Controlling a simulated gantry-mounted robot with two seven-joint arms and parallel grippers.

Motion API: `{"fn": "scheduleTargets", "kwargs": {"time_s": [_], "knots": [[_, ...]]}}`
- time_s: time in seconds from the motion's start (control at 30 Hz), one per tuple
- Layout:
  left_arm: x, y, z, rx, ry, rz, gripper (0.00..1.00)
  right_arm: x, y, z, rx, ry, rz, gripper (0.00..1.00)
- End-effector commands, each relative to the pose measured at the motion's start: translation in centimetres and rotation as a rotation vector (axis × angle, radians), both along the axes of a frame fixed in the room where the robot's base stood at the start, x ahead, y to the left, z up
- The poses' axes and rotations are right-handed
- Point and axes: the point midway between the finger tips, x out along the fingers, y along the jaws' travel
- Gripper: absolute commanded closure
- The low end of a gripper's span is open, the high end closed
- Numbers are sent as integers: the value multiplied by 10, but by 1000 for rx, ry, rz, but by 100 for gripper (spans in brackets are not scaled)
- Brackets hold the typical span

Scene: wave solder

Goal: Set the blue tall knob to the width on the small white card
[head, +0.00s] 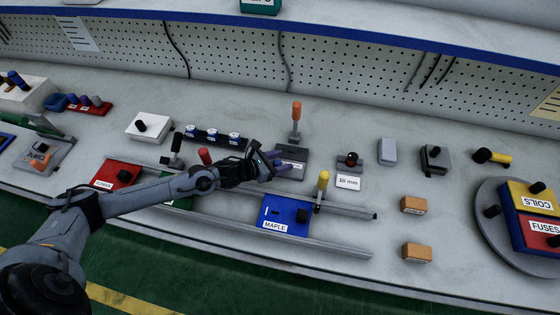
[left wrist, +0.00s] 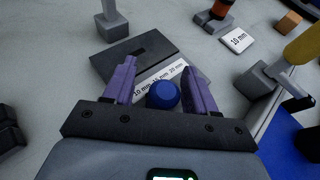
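The blue knob (left wrist: 163,95) shows round end up in the left wrist view, on a dark grey block (left wrist: 128,55) with a white scale strip (left wrist: 172,70) marked 10 mm, 15 mm and 20 mm. My left gripper (left wrist: 160,88) has its purple fingers apart, one on each side of the knob, with a gap at least on the left. In the head view my left gripper (head: 279,163) is over the block (head: 294,153) and hides the knob. The small white card (head: 348,182) reads 10 mm; it also shows in the left wrist view (left wrist: 237,40). My right gripper is not in view.
An orange-handled lever (head: 296,118) stands behind the block. A yellow-handled lever (head: 322,184) and a blue MAPLE box (head: 287,216) on rails are in front. A dark device with a knob (head: 350,162) stands behind the card.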

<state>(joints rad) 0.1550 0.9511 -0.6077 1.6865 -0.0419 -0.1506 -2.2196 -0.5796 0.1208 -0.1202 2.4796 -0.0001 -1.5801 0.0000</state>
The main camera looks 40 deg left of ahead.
Motion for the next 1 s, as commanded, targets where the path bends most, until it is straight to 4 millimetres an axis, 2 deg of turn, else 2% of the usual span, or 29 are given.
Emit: {"fn": "scheduleTargets", "kwargs": {"time_s": [0.27, 0.7, 1.0], "knots": [[-8, 3, 3, 1, 2, -1, 44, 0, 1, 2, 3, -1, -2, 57], [-69, 26, 30, 4, 4, -2, 44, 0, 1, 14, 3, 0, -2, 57], [-92, 34, 40, 2, 2, 0, 44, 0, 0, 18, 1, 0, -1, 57]]}}
